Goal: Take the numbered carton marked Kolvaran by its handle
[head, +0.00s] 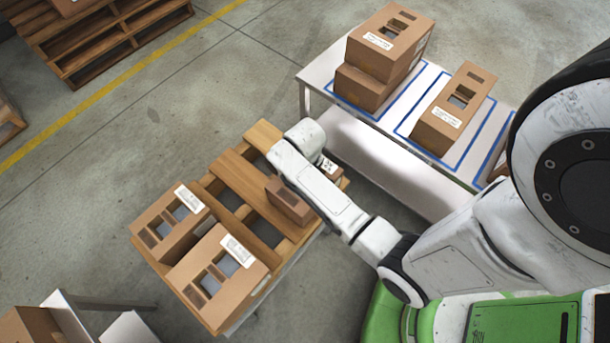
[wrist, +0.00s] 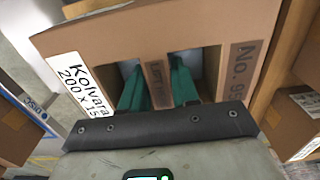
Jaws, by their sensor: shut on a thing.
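The carton marked "Kolvara…" (wrist: 215,28) fills the wrist view, brown, with a white label (wrist: 82,88) at left and "No. 9…" printed at right. The label's end is cut off from sight. Two cutouts leave a narrow handle strip (wrist: 157,85) between them. My gripper (wrist: 158,88) has one teal finger in each cutout, shut on that strip. In the head view, my arm covers most of this carton (head: 288,201) at the right part of the wooden pallet (head: 232,193), and my fingertips are hidden.
Two other cartons (head: 172,222) (head: 222,275) stand on the pallet's near left. A white table (head: 322,82) with blue outlines holds two stacked cartons (head: 395,40) and a single carton (head: 462,98). Another wooden pallet (head: 105,45) lies at the upper left. Floor between is clear.

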